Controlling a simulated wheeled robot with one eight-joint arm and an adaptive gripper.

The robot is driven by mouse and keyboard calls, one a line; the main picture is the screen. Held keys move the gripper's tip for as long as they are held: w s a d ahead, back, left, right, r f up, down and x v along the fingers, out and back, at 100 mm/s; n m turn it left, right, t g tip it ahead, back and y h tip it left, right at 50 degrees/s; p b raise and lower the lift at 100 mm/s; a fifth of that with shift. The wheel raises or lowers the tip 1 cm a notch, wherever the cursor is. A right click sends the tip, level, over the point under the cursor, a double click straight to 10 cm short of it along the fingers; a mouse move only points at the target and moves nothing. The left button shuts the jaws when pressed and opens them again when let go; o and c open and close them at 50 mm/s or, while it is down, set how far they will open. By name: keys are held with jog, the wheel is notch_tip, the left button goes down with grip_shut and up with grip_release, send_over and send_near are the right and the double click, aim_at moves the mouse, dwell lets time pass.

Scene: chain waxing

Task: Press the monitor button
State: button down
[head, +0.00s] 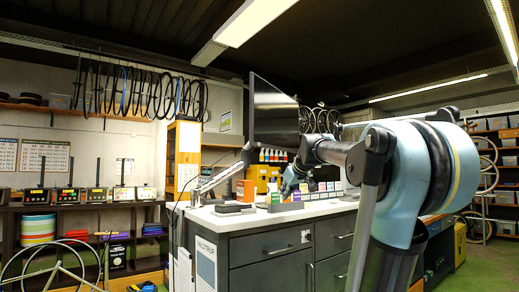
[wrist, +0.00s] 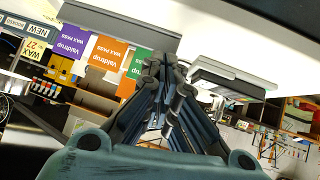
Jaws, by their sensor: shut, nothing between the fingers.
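The monitor (head: 275,112) is a dark, thin screen seen at a steep angle in the head view, above the white bench on a pale jointed arm (head: 222,178). I cannot make out its button in either view. My gripper (head: 286,191) is below the monitor and close over the bench top, partly hidden by my own arm. In the wrist view my gripper (wrist: 165,65) has its dark fingers together at the tips, with nothing between them. The fingertips appear in front of the green and orange cards. I cannot tell any contact.
The white bench top (wrist: 225,35) appears inverted in the wrist view. Purple (wrist: 72,45), orange (wrist: 108,52) and green (wrist: 138,62) wax cards stand near the fingers. A flat grey box (wrist: 235,80) lies beside them. Grey drawers (head: 270,250) are under the bench.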

aim_at(259, 144)
jog(key=w+r+n+t, duration=0.1)
jog(key=w+r+t, duration=0.1)
jog(key=w+r, duration=0.6)
jog(key=w+d+r+t, duration=0.1)
jog(key=w+r+t, duration=0.1)
jog(key=w+r, duration=0.7)
notch_tip(259, 144, up, 5)
jog(key=shift+f+n, duration=0.1)
jog(key=shift+n, duration=0.3)
jog(key=w+a, duration=0.4)
jog(key=a, duration=0.3)
jog(key=shift+w+a, duration=0.2)
jog(key=shift+w+a, duration=0.4)
jog(key=shift+a, duration=0.3)
dwell(1.4)
dwell(0.3)
jog(key=shift+s+d, duration=0.45)
jog(key=shift+d, duration=0.3)
